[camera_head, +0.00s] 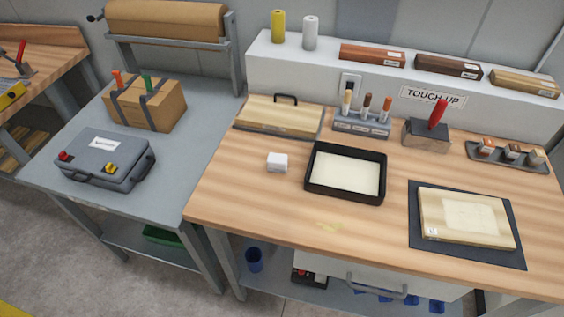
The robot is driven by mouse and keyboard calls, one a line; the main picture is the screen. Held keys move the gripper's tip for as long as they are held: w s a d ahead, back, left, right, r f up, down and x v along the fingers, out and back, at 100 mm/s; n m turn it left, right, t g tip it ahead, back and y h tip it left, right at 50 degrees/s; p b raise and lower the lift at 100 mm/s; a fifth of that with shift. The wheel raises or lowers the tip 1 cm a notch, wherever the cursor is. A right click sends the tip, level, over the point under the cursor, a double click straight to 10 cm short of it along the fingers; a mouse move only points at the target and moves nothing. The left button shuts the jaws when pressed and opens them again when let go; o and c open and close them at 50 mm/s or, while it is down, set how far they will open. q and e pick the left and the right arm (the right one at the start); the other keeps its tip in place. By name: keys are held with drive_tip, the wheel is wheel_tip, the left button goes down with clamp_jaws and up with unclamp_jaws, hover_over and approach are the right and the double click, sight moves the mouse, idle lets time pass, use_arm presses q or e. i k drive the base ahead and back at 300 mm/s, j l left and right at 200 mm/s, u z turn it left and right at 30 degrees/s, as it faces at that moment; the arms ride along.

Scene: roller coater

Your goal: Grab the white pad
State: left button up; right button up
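A small white block, which looks like the white pad (277,162), lies on the wooden worktop (255,205), left of the black tray. The black tray (314,188) holds a flat cream-coloured layer. Nothing covers the white pad, and there is a gap between it and the tray. Neither of my grippers shows in the head view.
A rack of markers (362,125) stands behind the tray. A wooden panel on a dark mat (415,245) lies at right. A grey table with a case (104,168) stands at left. The front worktop is mostly clear.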

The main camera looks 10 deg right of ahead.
sight(276, 163)
drive_tip(key=j+z, duration=0.1)
drive_tip(key=z, duration=0.75)
drive_tip(key=j+z, duration=0.15)
drive_tip(key=z, duration=0.25)
drive_tip(key=k+j+z, duration=0.75)
drive_tip(key=k+z, duration=0.25)
drive_tip(key=k+j, duration=0.2)
drive_tip(key=k, duration=0.2)
drive_tip(key=k+j+z, duration=0.1)
drive_tip(key=k, duration=0.3)
drive_tip(key=j, duration=0.1)
